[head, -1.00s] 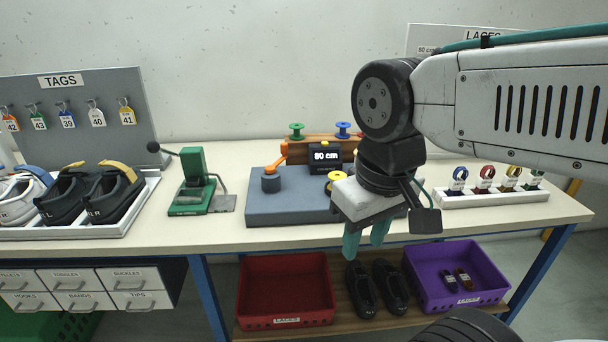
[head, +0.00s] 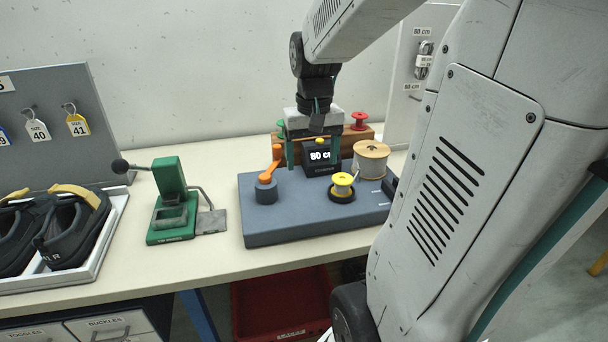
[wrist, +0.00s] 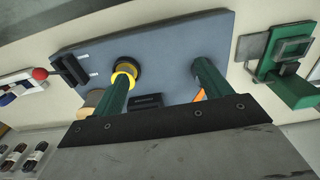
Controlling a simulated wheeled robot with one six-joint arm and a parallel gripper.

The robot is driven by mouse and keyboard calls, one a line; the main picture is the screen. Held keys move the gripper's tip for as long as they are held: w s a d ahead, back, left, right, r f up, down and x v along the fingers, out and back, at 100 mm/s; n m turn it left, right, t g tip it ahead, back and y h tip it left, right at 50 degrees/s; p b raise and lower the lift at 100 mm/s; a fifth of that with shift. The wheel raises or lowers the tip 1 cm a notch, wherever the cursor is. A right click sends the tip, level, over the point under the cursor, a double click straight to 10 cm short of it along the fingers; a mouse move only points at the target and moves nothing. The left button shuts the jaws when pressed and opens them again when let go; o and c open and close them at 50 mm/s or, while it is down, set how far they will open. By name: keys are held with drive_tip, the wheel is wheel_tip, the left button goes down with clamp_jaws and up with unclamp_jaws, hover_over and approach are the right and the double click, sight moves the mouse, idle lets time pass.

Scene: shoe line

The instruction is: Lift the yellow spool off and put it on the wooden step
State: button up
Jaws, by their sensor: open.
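The yellow spool (head: 342,182) stands upright on a dark round holder (head: 342,196) on the grey-blue machine base (head: 285,225). The wooden step (head: 355,137) runs along the back of the bench behind the machine. My gripper (head: 313,160) is open and empty, fingers pointing down, by the black display box, behind and left of the yellow spool. In the wrist view my two green fingers (wrist: 160,80) are apart with nothing between them. There the yellow spool (wrist: 123,76) shows beside the left finger, which partly covers it.
On the step stand a red spool (head: 360,120) and a green spool (head: 280,125); its middle is hidden by my gripper. A large tan spool (head: 371,160) and an orange crank (head: 274,168) flank the display box (head: 318,158). A green press (head: 172,200) stands left.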

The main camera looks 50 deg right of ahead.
sight(343, 178)
drive_tip(key=d+f+m, duration=0.1)
drive_tip(key=d, duration=0.3)
drive_tip(key=d+f+m, duration=0.1)
drive_tip(key=d+f, duration=0.1)
drive_tip(key=d, duration=0.2)
drive_tip(key=d+f, duration=0.2)
drive_tip(key=d, duration=0.2)
drive_tip(key=shift+w+m, duration=0.1)
drive_tip(key=shift+m, duration=0.3)
drive_tip(key=f, duration=0.8)
drive_tip(key=shift+w+d, duration=0.15)
drive_tip(key=shift+d, duration=0.15)
drive_tip(key=shift+r, duration=0.1)
drive_tip(key=c, duration=1.3)
